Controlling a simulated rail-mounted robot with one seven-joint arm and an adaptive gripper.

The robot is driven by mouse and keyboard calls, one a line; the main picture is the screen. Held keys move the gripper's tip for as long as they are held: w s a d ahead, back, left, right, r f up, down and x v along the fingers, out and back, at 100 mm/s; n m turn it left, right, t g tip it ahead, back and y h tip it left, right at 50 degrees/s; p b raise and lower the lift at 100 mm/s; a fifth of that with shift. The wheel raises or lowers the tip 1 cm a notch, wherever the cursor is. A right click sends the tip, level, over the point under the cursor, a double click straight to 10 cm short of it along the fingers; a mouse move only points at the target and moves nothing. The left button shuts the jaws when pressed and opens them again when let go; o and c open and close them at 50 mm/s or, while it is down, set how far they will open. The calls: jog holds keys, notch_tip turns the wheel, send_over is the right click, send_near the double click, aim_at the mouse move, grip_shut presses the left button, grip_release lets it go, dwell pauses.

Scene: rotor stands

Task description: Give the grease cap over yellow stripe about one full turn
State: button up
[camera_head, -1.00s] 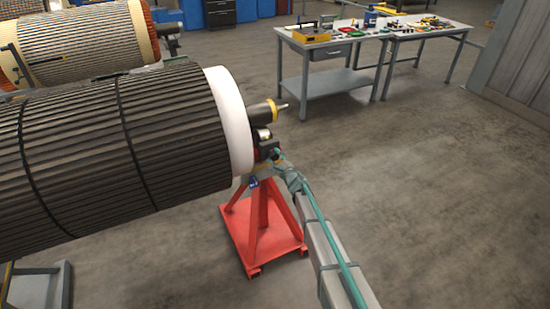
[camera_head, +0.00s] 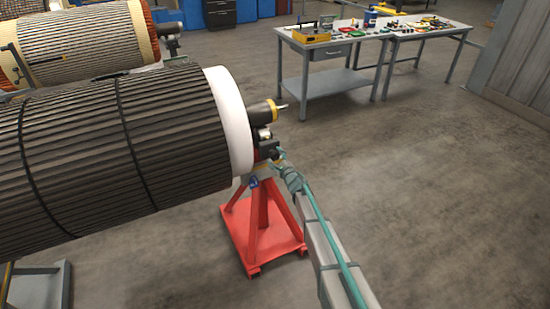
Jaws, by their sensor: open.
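A large dark ribbed rotor (camera_head: 120,150) with a white end band (camera_head: 231,122) lies across the left. Its shaft end (camera_head: 259,112) carries a yellow ring (camera_head: 273,109) and a thin metal tip. A red stand (camera_head: 262,222) is below the rotor end, with a small blue part (camera_head: 253,182) near its top. My gripper (camera_head: 264,152) is at the stand top, just below the shaft. It is open; its fingertips are small and partly hidden. I cannot make out the grease cap or its yellow stripe for certain, nor whether the gripper touches it.
My arm reaches in from the lower right. A second rotor (camera_head: 90,50) lies at the upper left. Two grey workbenches (camera_head: 335,85) with tools stand at the back. A grey cabinet (camera_head: 515,60) is at the right. The floor (camera_head: 430,190) between is clear.

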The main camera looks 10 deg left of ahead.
jog(key=v, duration=1.2)
